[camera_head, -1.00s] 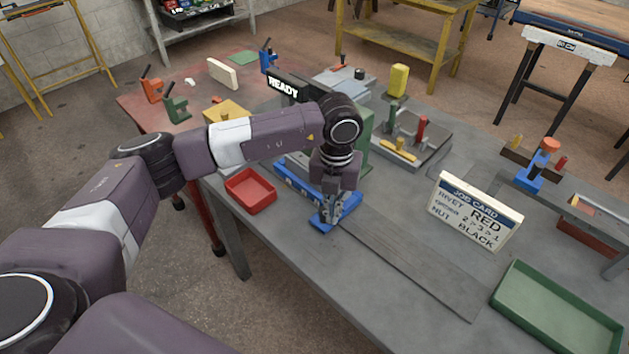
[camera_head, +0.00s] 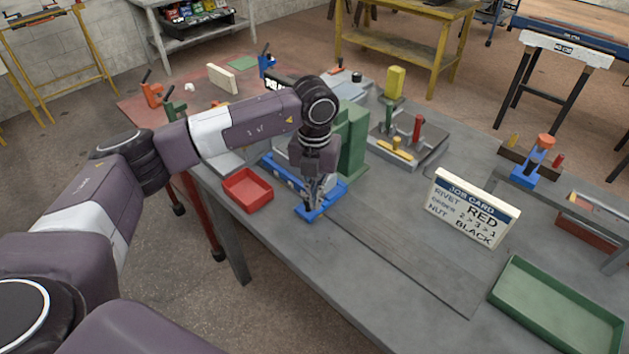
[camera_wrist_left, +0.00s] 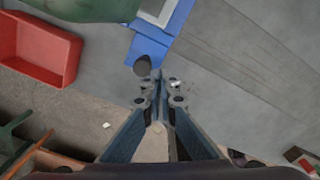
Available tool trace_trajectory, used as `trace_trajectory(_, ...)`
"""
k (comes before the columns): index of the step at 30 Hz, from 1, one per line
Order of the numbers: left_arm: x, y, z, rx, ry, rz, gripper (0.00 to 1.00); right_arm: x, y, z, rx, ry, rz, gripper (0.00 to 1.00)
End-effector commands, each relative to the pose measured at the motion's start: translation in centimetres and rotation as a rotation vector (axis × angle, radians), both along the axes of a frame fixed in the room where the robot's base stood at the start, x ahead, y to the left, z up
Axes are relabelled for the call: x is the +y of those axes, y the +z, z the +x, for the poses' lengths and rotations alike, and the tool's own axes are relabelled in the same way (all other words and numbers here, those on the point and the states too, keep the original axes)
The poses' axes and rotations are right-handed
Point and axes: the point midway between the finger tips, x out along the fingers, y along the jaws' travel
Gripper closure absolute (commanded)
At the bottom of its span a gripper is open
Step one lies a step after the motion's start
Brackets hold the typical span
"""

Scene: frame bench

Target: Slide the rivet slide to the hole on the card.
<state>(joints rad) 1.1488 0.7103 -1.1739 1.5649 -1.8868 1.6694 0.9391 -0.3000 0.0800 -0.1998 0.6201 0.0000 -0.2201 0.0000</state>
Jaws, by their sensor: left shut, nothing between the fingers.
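The blue slide (camera_head: 335,193) sits at the near right end of a fixture with a lettered blue front edge (camera_head: 283,175) on the grey bench. In the left wrist view the blue slide (camera_wrist_left: 152,48) shows at the top with a dark round knob (camera_wrist_left: 142,64) beside it. My left gripper (camera_head: 316,204) points down at the slide; its fingers are shut with nothing between them. In the wrist view its fingertips (camera_wrist_left: 158,84) are close to the knob; I cannot tell whether they touch. The job card (camera_head: 470,213) reads rivet RED, order 2>3>1, nut BLACK. The holes are not distinguishable.
A red tray (camera_head: 247,190) is left of the fixture, and a green press body (camera_head: 354,140) stands behind it. A grey fixture with coloured pegs (camera_head: 407,145) is further right. A green tray (camera_head: 557,307) is at front right. A flat dark strip (camera_head: 410,250) runs toward the front.

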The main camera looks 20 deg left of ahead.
Motion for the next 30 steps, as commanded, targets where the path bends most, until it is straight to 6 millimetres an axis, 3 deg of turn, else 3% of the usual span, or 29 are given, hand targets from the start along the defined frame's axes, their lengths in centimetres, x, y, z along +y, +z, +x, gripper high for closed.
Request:
trace_trajectory(1, 1.3, -0.2, 0.3, 0.000, 0.023, 0.010, 1.00, 0.0, -0.2, -0.1, 0.001, 0.000, 0.000, 0.60)
trace_trajectory(24, -0.3, -0.2, -0.4, 0.004, 0.018, 0.011, 1.00, 0.1, -0.1, 0.0, 0.000, 0.000, 0.001, 0.60)
trace_trajectory(30, -0.4, 0.7, -0.4, 0.003, 0.015, 0.009, 1.00, -0.1, 0.5, 0.0, 0.000, 0.001, -0.001, 0.60)
